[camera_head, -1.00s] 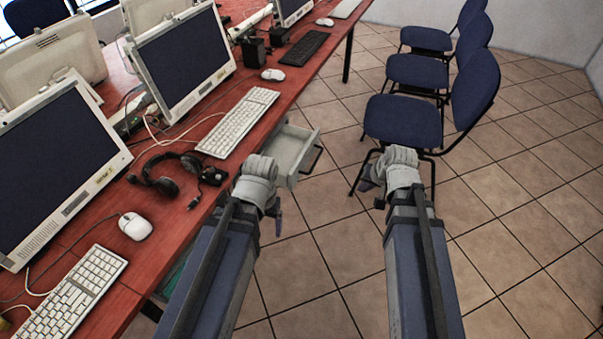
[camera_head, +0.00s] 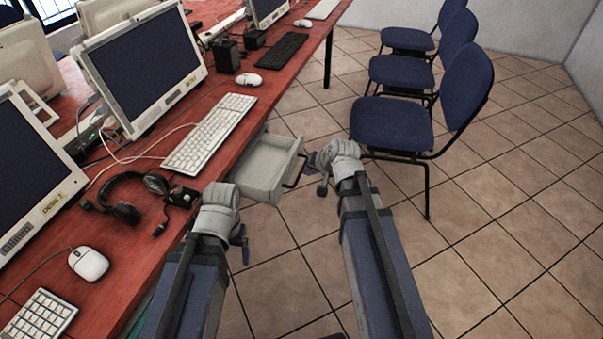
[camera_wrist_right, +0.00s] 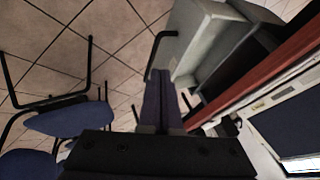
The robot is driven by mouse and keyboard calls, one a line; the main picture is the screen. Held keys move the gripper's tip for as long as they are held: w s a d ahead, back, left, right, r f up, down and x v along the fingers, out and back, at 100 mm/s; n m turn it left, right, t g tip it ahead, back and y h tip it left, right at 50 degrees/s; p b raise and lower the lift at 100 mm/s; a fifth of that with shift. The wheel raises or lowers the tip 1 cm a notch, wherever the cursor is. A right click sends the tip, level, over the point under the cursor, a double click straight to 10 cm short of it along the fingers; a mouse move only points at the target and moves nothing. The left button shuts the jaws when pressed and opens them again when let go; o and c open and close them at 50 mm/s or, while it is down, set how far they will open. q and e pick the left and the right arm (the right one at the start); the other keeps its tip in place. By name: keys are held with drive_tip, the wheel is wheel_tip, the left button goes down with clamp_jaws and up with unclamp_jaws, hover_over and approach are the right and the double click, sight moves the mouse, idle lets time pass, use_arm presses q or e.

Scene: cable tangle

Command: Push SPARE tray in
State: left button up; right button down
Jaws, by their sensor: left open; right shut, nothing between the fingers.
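A pale grey open tray (camera_head: 262,172) sticks out from under the red desk's front edge, with a dark handle (camera_head: 298,168) on its front. No SPARE label is readable on it. My right gripper (camera_head: 318,172) is just right of the handle in the head view; I cannot tell whether they touch. In the right wrist view my right gripper (camera_wrist_right: 158,98) is shut and empty, its tips near the handle (camera_wrist_right: 160,46) and the tray (camera_wrist_right: 202,42) to their right. My left gripper (camera_head: 240,240) is open and empty, in front of the desk edge and nearer than the tray.
The red desk (camera_head: 130,262) carries a white keyboard (camera_head: 210,133), a headset (camera_head: 125,208), a white mouse (camera_head: 88,264) and several monitors. A blue chair (camera_head: 392,124) stands right of my right gripper, with more chairs behind. Tiled floor (camera_head: 480,270) is open at the lower right.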

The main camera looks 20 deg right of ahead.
drive_tip(key=b, duration=0.6)
approach(285, 176)
wheel_tip(285, 176, down, 4)
drive_tip(key=d, duration=0.3)
drive_tip(key=w+a, duration=0.2)
drive_tip(key=a, duration=0.1)
drive_tip(key=shift+r, duration=0.25)
drive_tip(key=shift+w+a, duration=0.25)
drive_tip(key=shift+a, duration=0.2)
drive_tip(key=shift+w, duration=0.1)
drive_tip(key=w+a, duration=0.2)
drive_tip(key=a, duration=0.1)
drive_tip(key=w+a, duration=0.3)
drive_tip(key=a, duration=0.1)
drive_tip(key=w+a, duration=0.2)
drive_tip(key=a, duration=0.2)
drive_tip(key=shift+w, duration=0.3)
drive_tip(key=shift+w+a, duration=0.1)
drive_tip(key=shift+a, duration=0.2)
drive_tip(key=shift+a+p, duration=0.1)
drive_tip(key=shift+p, duration=0.2)
drive_tip(key=shift+r, duration=0.15)
